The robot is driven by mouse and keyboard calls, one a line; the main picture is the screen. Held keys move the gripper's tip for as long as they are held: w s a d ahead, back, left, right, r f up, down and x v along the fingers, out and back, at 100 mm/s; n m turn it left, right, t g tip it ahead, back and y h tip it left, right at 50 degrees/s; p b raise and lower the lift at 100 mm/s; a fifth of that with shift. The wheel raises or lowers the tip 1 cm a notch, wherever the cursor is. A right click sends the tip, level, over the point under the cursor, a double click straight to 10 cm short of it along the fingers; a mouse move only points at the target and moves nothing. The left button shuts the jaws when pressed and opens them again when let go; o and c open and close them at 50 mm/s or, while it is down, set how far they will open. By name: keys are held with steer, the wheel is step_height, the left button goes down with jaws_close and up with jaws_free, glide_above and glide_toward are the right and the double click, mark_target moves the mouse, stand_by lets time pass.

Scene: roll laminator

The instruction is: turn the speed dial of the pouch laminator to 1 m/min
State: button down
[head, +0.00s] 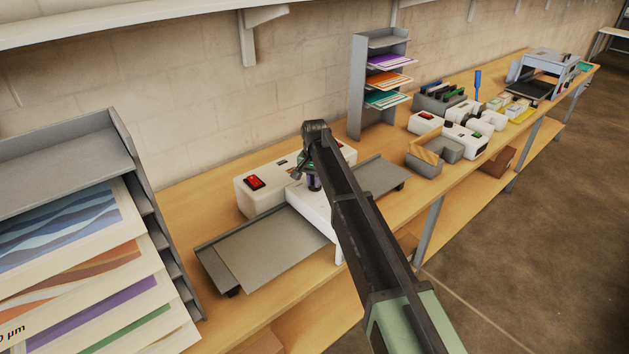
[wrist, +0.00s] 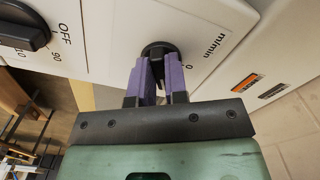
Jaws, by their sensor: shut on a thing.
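The pouch laminator (head: 243,198) is a white machine on the wooden bench in the head view, partly hidden behind my arm. Its white panel (wrist: 110,30) fills the top of the wrist view. The black round speed dial (wrist: 158,48) sits beside the print "m/min" and a "0". My gripper (wrist: 161,66) has its purple fingers shut on the speed dial, one on each side. The fingers cover part of the scale, and I cannot read where the dial points. In the head view my gripper (head: 314,183) is at the laminator and the dial is hidden.
A second black dial (wrist: 24,28), marked OFF and 90, is at the wrist view's left. A red switch (head: 256,182) is on the laminator. Grey trays (head: 270,245) extend from it. A paper rack (head: 70,150) stands at left; other machines stand further right.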

steer(key=c, duration=1.1)
jaws_free()
steer(key=shift+c, duration=0.2)
step_height(320, 180, up, 11)
steer(key=p, duration=1.1)
steer(key=s+d+f+n+b, duration=0.1)
steer(key=s+d+f+b, duration=0.3)
steer(key=s+d, duration=0.4)
steer(key=s+d+f+n+b, duration=0.1)
steer(key=s+d+f+b, duration=0.4)
steer(key=s, duration=1.1)
steer(key=s+d+f+n+b, duration=0.1)
steer(key=s+d+f+b, duration=0.4)
steer(key=s+d, duration=0.6)
steer(key=shift+s+f, duration=0.15)
steer(key=shift+s, duration=0.35)
